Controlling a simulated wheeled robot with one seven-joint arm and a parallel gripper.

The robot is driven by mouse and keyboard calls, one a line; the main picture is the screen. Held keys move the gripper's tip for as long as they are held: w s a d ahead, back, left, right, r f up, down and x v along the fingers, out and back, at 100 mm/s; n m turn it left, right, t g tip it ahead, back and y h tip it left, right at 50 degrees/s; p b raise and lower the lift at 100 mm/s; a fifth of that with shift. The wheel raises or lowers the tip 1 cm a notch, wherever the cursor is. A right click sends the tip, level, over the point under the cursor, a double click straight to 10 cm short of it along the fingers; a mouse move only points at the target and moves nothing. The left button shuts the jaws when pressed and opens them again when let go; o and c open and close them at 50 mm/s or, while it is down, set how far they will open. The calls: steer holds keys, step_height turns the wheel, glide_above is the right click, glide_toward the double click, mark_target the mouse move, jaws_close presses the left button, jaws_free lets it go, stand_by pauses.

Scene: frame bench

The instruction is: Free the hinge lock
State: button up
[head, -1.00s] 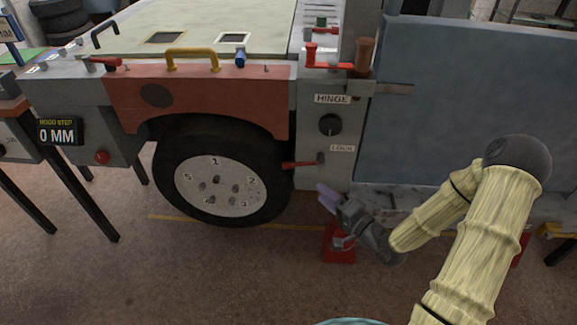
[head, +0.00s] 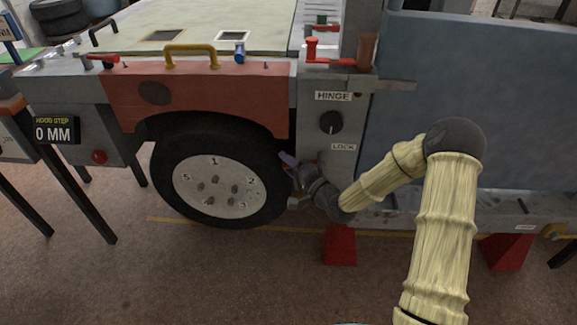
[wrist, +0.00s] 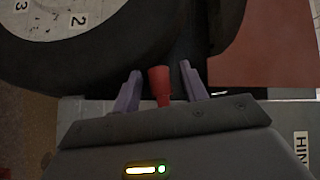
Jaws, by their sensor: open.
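The red lock lever (wrist: 160,84) shows in the wrist view, its handle between the two purple fingers of my gripper (wrist: 159,76). The fingers are open, with a gap visible on both sides of the handle. In the head view my gripper (head: 290,160) is beside the wheel's right edge, below and left of the LOCK label (head: 343,147), and it hides the lever. A black knob (head: 331,123) sits on the grey post between the HINGE label (head: 332,96) and the LOCK label.
The wheel (head: 217,188) and red fender (head: 200,97) are close on the left. A blue-grey door panel (head: 430,90) stands on the right. A red crank (head: 330,62) is above on the post. A red stand (head: 340,245) is below the sill.

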jaws_close()
steer(key=shift+w, duration=0.1)
stand_by(0.3)
